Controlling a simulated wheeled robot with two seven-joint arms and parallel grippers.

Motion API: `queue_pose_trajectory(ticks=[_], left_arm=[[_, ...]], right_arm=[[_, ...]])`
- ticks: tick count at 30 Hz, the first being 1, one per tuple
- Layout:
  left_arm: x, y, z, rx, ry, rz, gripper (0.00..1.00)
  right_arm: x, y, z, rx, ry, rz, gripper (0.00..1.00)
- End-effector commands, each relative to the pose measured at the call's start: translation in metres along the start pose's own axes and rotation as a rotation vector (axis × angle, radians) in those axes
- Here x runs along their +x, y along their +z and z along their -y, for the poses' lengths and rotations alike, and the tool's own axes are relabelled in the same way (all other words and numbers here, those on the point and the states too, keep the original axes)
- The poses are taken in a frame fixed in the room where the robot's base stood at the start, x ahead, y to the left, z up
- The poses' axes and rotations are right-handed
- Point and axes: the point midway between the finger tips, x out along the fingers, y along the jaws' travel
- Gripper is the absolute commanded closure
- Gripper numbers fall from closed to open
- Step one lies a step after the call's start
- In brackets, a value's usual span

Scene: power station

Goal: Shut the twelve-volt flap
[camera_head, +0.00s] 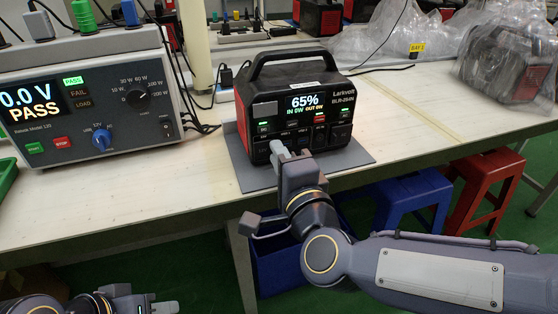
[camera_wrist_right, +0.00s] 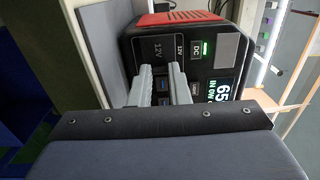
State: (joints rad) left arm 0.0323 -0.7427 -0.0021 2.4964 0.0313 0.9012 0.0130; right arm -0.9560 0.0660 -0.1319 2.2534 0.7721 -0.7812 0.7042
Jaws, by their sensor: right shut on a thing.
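The power station (camera_head: 300,100) is a black and red box with a lit 65% display, standing on a grey mat (camera_head: 345,160). My right gripper (camera_head: 277,150) is at the lower left of its front. In the right wrist view the front is turned sideways, and the twelve-volt flap (camera_wrist_right: 157,47) shows as a dark square marked 12V by the fingertips (camera_wrist_right: 160,75). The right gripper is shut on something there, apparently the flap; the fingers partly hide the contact. My left gripper (camera_head: 160,303) is low at the bottom left, away from the station, its jaw gap unclear.
A grey tester (camera_head: 90,100) showing 0.0 V PASS stands on the bench to the left, with cables between. A bagged unit (camera_head: 505,65) stands at the right. Blue (camera_head: 415,195) and red (camera_head: 485,180) stools are under the bench. The bench right of the mat is clear.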

Motion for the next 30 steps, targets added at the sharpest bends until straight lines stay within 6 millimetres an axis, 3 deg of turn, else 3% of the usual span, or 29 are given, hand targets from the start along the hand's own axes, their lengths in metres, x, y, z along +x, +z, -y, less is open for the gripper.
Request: queue_pose_trajectory(ticks=[7, 8, 13, 23, 30], left_arm=[[0.0, 0.0, 0.0, 0.0, 0.0, 0.0, 0.64], [0.0, 0.0, 0.0, 0.0, 0.0, 0.0, 0.64], [0.0, 0.0, 0.0, 0.0, 0.0, 0.0, 0.64], [-0.002, -0.001, -0.001, 0.0, 0.0, 0.0, 0.64], [-0.014, -0.007, -0.006, 0.0, 0.0, 0.0, 0.64]], right_arm=[[0.0, 0.001, -0.001, -0.001, 0.003, 0.003, 1.0], [0.0, 0.001, -0.001, -0.001, 0.003, 0.003, 0.83], [0.0, 0.001, -0.001, 0.0, 0.002, 0.001, 0.62], [-0.004, 0.0, 0.001, 0.001, 0.0, 0.001, 0.62], [-0.042, 0.001, 0.004, 0.001, -0.001, 0.003, 0.62]])
